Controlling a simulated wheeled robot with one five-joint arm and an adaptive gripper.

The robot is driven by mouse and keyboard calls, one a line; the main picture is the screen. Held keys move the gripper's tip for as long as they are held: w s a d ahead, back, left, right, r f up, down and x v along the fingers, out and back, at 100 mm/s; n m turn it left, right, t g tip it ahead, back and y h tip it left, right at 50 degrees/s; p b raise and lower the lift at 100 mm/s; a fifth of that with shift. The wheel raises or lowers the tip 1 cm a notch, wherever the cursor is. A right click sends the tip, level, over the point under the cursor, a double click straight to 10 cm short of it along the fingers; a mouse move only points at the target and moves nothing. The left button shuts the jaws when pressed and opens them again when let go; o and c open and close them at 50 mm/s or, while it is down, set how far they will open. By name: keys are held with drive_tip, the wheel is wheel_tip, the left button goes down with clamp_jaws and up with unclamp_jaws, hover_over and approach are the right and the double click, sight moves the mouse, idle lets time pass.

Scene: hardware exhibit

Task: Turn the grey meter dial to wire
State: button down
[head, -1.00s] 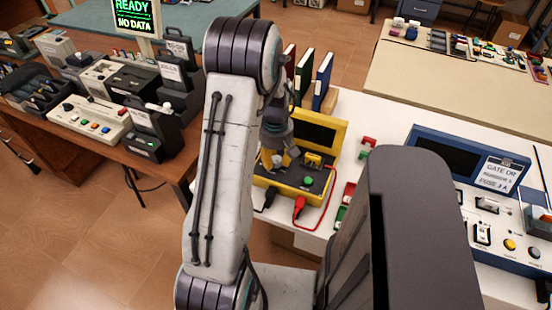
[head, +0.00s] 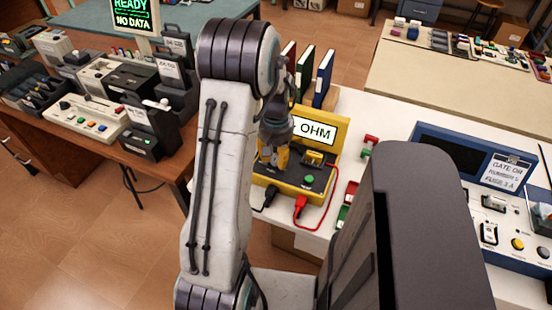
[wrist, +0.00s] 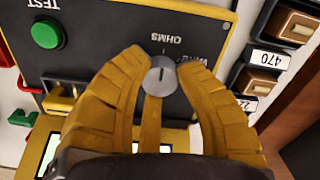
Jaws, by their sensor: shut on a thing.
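The yellow meter (head: 325,190) stands on the white bench, its screen (head: 318,131) lit and showing "OHM", with its left part hidden by my arm. In the wrist view the grey dial (wrist: 160,77) sits on the dark panel between the yellow fingertips of my gripper (wrist: 161,66), which is shut on it. The panel appears upside down there, with "OHMS" and a partly covered "WIRE" beside the dial. The dial's mark points roughly to the top of the picture, towards the OHMS side. In the head view my gripper (head: 272,156) reaches down over the meter's left part.
A green TEST button (wrist: 46,34) is on the same panel. A red lead (head: 300,206) and a black lead (head: 268,194) plug into the meter's front. Books (head: 323,78) stand behind it. A blue instrument (head: 450,150) is to the right.

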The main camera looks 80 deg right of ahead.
sight(276, 157)
drive_tip(key=m+b, duration=0.1)
drive_tip(key=m, duration=0.3)
drive_tip(key=shift+f+m, duration=0.15)
drive_tip(key=shift+m, duration=0.15)
drive_tip(key=shift+a+m+b, duration=0.1)
drive_tip(key=shift+m+b, duration=0.25)
drive_tip(key=shift+m, duration=1.95)
drive_tip(key=c, duration=0.8)
unclamp_jaws()
drive_tip(key=shift+d+r, duration=0.2)
drive_tip(key=shift+r, duration=0.45)
wheel_tip(276, 157, up, 11)
drive_tip(key=shift+a+f, duration=0.1)
